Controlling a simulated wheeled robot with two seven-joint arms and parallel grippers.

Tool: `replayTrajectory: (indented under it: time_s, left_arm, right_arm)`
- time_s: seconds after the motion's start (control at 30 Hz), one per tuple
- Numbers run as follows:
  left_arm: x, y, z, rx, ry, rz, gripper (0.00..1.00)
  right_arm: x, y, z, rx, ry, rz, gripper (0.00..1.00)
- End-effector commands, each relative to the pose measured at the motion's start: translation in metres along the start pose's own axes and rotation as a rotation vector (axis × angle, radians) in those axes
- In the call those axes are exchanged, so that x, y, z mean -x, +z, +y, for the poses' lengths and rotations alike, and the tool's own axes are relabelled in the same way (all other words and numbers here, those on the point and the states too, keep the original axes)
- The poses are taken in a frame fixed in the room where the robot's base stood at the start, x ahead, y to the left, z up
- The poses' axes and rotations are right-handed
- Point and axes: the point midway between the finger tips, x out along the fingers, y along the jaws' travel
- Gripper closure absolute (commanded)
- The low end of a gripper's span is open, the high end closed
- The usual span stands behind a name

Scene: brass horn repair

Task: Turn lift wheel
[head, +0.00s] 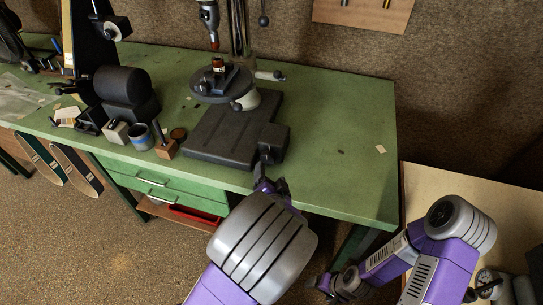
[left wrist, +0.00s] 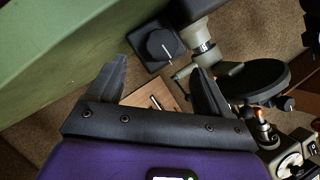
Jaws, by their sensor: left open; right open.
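A drill press stands on the green bench, with a round dark table (head: 222,86) on a column and a heavy black base (head: 225,135). A pale bar with a dark end (head: 270,76) sticks out to its right. In the left wrist view a dark round disc with a pale pin (left wrist: 163,44) looks wheel-like; I cannot tell for certain which part is the lift wheel. My left gripper (head: 268,181) is open and empty just in front of the base's right block; its spread fingers also show in the wrist view (left wrist: 160,90). My right gripper (head: 335,285) is low, beyond the bench's front edge.
A black cylinder on a block (head: 122,85), a small cup (head: 141,136) and a wooden block (head: 165,149) stand left of the base. The green bench top (head: 335,140) is mostly clear on the right. A pale table (head: 425,185) stands at the right.

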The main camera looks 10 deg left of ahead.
Motion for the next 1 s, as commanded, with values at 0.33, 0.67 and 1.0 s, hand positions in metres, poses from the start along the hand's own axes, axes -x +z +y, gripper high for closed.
replayTrajectory:
  time_s: [0.33,0.67,1.0]
  left_arm:
    - [-0.042,0.000,0.000,0.001,-0.008,0.003,0.20]
    - [-0.074,-0.001,-0.001,-0.001,-0.006,0.005,0.20]
    - [-0.075,-0.002,-0.001,-0.001,-0.005,0.005,0.33]
  right_arm:
    - [-0.015,0.000,0.006,0.000,0.000,-0.002,0.21]
    - [-0.022,0.000,0.009,0.000,0.000,-0.002,0.21]
    - [-0.022,0.000,0.008,0.000,0.000,-0.001,0.21]
